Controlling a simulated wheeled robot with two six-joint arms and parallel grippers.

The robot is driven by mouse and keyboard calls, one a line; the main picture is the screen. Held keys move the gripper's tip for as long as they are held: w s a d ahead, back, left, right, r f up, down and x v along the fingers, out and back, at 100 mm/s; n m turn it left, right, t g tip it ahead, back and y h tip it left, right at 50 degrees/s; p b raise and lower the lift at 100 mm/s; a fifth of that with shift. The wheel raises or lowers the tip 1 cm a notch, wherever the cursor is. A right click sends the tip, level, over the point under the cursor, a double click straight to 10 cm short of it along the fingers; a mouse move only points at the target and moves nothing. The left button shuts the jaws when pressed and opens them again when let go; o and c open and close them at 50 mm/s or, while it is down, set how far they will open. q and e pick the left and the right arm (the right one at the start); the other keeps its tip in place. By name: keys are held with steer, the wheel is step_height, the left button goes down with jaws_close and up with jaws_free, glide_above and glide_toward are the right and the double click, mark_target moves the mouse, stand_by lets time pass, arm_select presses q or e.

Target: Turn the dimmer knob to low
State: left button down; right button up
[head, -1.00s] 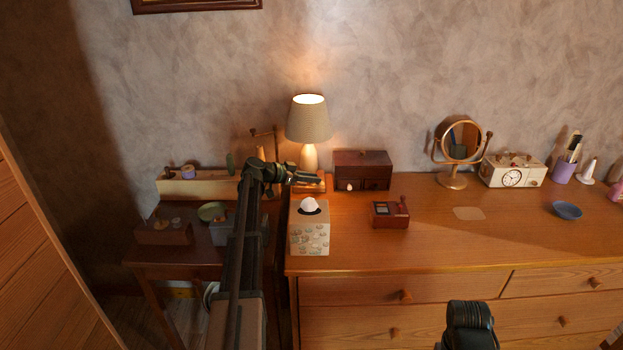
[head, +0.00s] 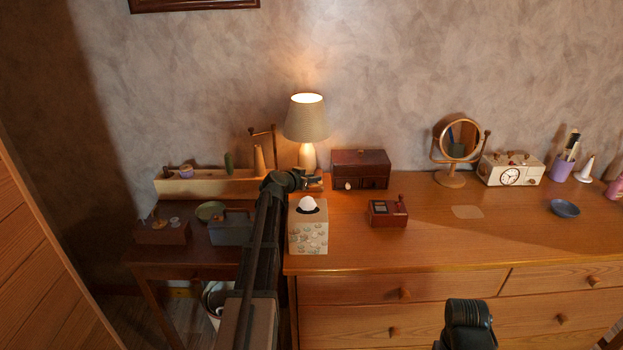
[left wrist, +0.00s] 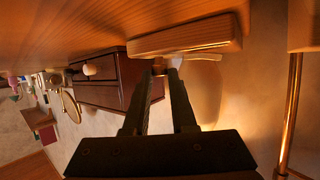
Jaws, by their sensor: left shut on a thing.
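A lit table lamp with a ribbed shade (head: 306,118) stands at the back left of the dresser. In the left wrist view its wooden base block (left wrist: 188,36) is close to the fingertips. My left gripper (head: 316,180) is at the front of this base in the head view. In the left wrist view the left gripper (left wrist: 166,67) has its fingertips closed together at the base, on the small dimmer knob, which the fingers mostly hide. The knob's setting cannot be read. My right gripper is out of view; only part of my right arm shows.
A tissue box (head: 308,228) stands just in front of the lamp, close to my left arm. A dark red drawer box (head: 360,168) is right of the lamp. A small red box (head: 388,213) sits on the dresser (head: 450,245). A lower side table (head: 165,256) is at left.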

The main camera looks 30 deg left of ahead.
arm_select(q)
steer(key=shift+n+y, duration=0.3)
steer(key=c, duration=1)
jaws_free()
steer(key=p+v, duration=0.5)
steer(key=v, duration=0.9)
steer(key=shift+o, duration=0.3)
steer(key=shift+w, duration=0.1)
